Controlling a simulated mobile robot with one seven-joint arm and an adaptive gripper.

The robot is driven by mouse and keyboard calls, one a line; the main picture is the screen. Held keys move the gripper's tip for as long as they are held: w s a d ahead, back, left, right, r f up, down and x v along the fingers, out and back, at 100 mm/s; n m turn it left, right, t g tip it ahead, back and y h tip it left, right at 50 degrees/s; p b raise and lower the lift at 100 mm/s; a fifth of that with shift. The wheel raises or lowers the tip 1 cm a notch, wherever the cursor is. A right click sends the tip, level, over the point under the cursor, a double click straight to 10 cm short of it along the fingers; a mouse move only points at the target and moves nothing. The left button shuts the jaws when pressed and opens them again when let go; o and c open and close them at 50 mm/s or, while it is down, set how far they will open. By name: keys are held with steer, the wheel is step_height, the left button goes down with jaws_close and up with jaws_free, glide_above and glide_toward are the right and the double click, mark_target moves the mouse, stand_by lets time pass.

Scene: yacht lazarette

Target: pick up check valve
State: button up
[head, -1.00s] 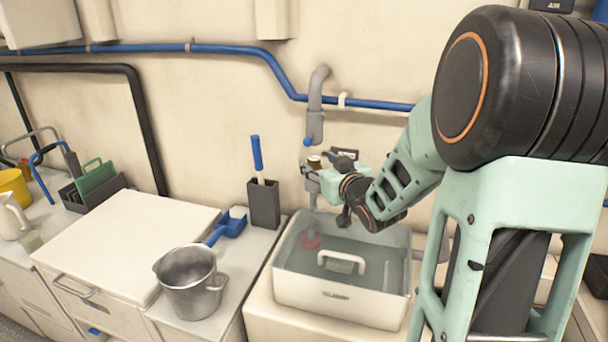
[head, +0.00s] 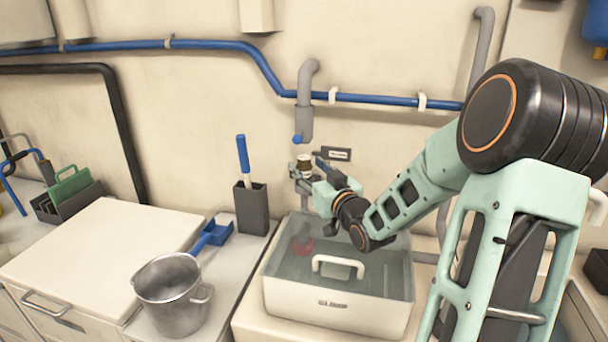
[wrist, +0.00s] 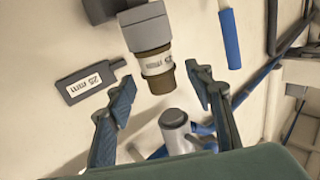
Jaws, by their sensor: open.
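The check valve, most likely the short upright fitting with a brown collar and a white "25 mm" band, shows in the wrist view (wrist: 156,66) and in the head view (head: 305,164). It is below a grey pipe end on the wall. The wrist view is upside down. My gripper (wrist: 160,84) is open, with one finger on either side of the valve's collar in that picture. No contact is visible, and I cannot tell how deep the fingers reach. In the head view my gripper (head: 312,182) is beside the valve, and the wrist partly hides the fingers.
A grey tag marked "25 mm" (wrist: 92,82) is on the wall beside the valve. The grey pipe (head: 305,110) comes down above it. A lidded, handled box (head: 335,307) stands below. A brush holder (head: 252,210), blue scoop (head: 212,235) and metal jug (head: 172,300) are at left.

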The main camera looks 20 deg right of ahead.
steer(key=shift+w+a, duration=0.1)
steer(key=shift+w, duration=1.1)
jaws_close()
